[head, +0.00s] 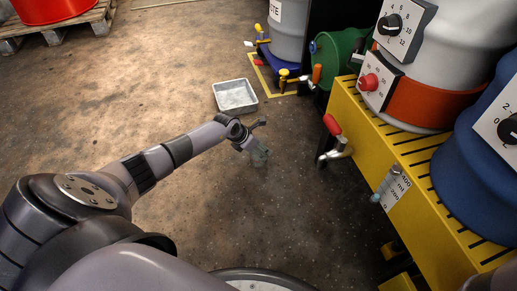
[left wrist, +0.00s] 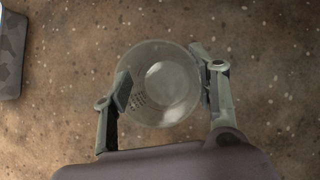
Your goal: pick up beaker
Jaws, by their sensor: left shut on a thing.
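The beaker (left wrist: 165,72) is a clear, empty glass with dark markings on its side. In the left wrist view my left gripper (left wrist: 165,85) has its two fingers against opposite sides of the beaker, shut on it. In the head view the left gripper (head: 256,140) is out over the floor, with the faint beaker (head: 261,157) just below it. Whether the beaker touches the floor is hard to tell. My right gripper is not in view.
A grey metal tray (head: 236,95) lies on the floor beyond the gripper. On the right a yellow slotted platform (head: 420,165) bears several drums, with a red-handled tap (head: 332,126) jutting out. A pallet (head: 60,30) stands at the top left. Floor left of the gripper is clear.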

